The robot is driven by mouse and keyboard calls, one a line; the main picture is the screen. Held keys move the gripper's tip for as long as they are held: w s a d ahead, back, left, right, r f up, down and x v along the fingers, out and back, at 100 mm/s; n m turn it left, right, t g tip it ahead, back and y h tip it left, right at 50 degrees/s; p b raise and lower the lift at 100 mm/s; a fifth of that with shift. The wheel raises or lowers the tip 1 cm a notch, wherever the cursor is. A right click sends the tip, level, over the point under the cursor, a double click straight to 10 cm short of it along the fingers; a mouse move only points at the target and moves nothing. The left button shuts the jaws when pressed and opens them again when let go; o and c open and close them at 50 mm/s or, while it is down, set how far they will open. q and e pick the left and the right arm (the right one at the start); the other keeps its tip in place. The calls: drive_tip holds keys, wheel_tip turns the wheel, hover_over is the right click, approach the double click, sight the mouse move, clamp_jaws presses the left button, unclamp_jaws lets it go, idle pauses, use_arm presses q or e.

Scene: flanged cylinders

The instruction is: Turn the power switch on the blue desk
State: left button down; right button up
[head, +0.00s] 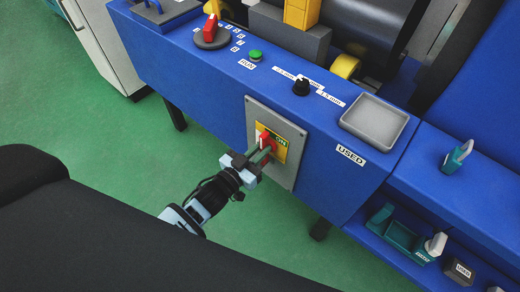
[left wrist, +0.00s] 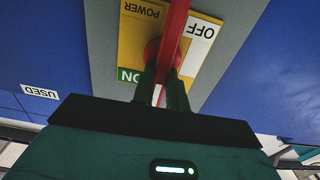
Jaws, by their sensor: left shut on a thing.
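The power switch has a red handle (head: 265,140) on a yellow plate, fixed to a grey panel (head: 285,175) on the front of the blue desk (head: 210,85). The red handle also shows in the left wrist view (left wrist: 174,30), between a white OFF label (left wrist: 202,25) and a green ON label (left wrist: 129,76), with the picture upside down. My left gripper (head: 264,154) is at the panel, its fingers (left wrist: 160,90) shut on the red handle from both sides. The fingers hide part of the handle. My right gripper is not in view.
The desk top holds a red selector knob (head: 210,30), a green button (head: 255,55), a black knob (head: 301,87) and a grey tray (head: 374,122). A lower blue shelf with teal tools (head: 400,235) is at the right. Green floor lies open at the left.

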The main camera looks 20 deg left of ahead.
use_arm(q)
drive_tip(key=shift+a+n+p, duration=0.1)
drive_tip(key=shift+n+p, duration=0.2)
drive_tip(key=shift+n, duration=0.5)
drive_tip(key=shift+w+a+n, duration=0.1)
drive_tip(key=shift+n, duration=0.7)
drive_tip(key=n, duration=0.2)
drive_tip(key=shift+a+f+n+p, duration=0.1)
drive_tip(key=shift+a+n+p, duration=0.05)
drive_tip(key=shift+n+p, duration=0.25)
drive_tip(key=shift+w+a+f+n+b, duration=0.1)
drive_tip(key=shift+f+n+b, duration=0.3)
drive_tip(key=shift+n, duration=1.55)
drive_tip(key=shift+s+a+f+n+b, duration=0.1)
drive_tip(key=shift+n+b, duration=0.55)
drive_tip(key=shift+n, duration=1.35)
drive_tip(key=shift+w+a+f+n+b, duration=0.15)
drive_tip(key=shift+n+b, duration=0.4)
drive_tip(key=shift+n, duration=1.4)
drive_tip(key=c, duration=1.4)
unclamp_jaws()
